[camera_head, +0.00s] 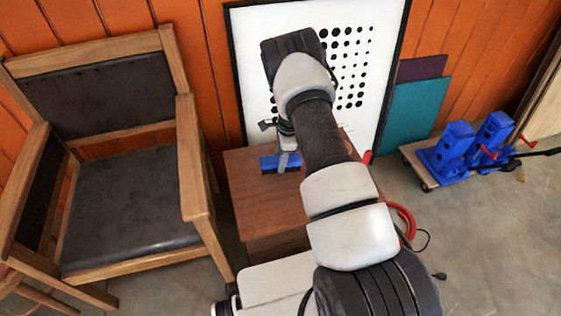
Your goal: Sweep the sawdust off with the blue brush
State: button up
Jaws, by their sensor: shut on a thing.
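The blue brush (269,164) is a short blue block at the top of a brown wooden cabinet (255,195). My gripper (286,158) points down over the brush and is shut on it. I cannot tell whether the brush touches the cabinet top. I make out no sawdust on the part of the top that shows. My arm hides the right part of the top.
A wooden armchair (120,210) with a dark seat stands close on the left. A white board with black dots (260,100) leans on the orange wall behind the cabinet. Blue presses (450,155) sit on a low dolly at right. A red hose (407,220) lies right of the cabinet.

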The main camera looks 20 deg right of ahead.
jog(key=shift+r, duration=0.75)
jog(key=shift+r, duration=0.1)
jog(key=shift+r+p, duration=0.95)
jog(key=shift+r, duration=0.4)
jog(key=shift+r, duration=0.1)
